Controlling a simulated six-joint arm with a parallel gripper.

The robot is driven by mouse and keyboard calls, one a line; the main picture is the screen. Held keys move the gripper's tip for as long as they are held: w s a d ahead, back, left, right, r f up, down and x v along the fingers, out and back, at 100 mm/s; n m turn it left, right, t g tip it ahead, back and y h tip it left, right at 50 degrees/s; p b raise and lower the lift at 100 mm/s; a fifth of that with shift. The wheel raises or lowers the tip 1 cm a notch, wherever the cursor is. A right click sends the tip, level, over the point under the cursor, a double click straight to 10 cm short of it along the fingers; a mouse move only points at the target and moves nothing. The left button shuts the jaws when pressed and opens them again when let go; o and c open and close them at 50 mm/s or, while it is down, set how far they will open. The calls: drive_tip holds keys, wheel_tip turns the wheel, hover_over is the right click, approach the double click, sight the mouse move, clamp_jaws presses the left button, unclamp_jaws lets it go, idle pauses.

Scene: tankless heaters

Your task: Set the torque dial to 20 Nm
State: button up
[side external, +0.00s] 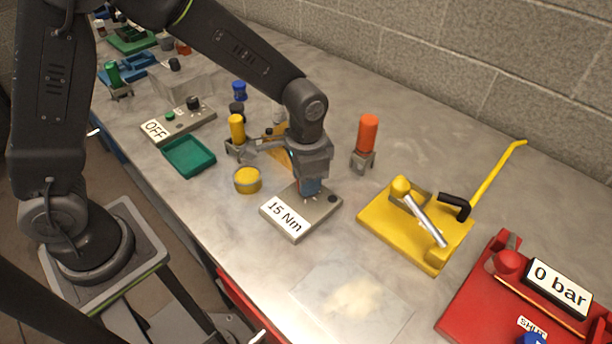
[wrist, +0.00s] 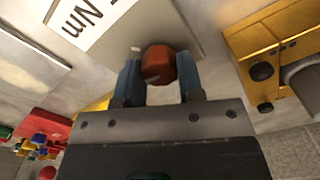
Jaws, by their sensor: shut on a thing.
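The torque unit is a flat grey box (side external: 325,208) on the bench, with a white label (side external: 286,215) reading "15 Nm". In the wrist view the label (wrist: 80,25) is cut off and rotated, with "Nm" showing. The torque dial (wrist: 158,62) is a small reddish-brown knob on the box, with a pale mark on the plate beside it. My gripper (side external: 311,192) points down over the box. Its two blue-grey fingers (wrist: 158,78) are shut on the dial, one on each side. In the side view the fingers hide the dial.
An orange-handled tool (side external: 367,135) stands in a holder behind the box. A yellow plate with a lever (side external: 388,222) lies to the right, and a red "0 bar" unit (side external: 470,305) beyond. A yellow round cap (side external: 247,180) and green tray (side external: 190,158) are to the left.

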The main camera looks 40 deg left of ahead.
drive_tip(key=m, duration=0.6)
drive_tip(key=shift+m, duration=0.4)
idle(0.3)
drive_tip(key=o, duration=0.9)
wheel_tip(320, 180, up, 14)
drive_tip(key=shift+f, duration=0.1)
drive_tip(key=s+a+r+n+t, duration=0.1)
drive_tip(key=s+a+n+t, duration=0.1)
drive_tip(key=s+a+n, duration=0.1)
drive_tip(key=s+a+r+n+t, duration=0.1)
drive_tip(key=s+a+n, duration=0.3)
drive_tip(key=s, duration=0.4)
drive_tip(key=s+a+r+n+t, duration=0.2)
drive_tip(key=s+a+n, duration=0.2)
drive_tip(key=s+n, duration=0.1)
drive_tip(key=shift+s+r+t, duration=0.15)
drive_tip(key=shift+r+t, duration=0.05)
drive_tip(key=shift+t, duration=0.1)
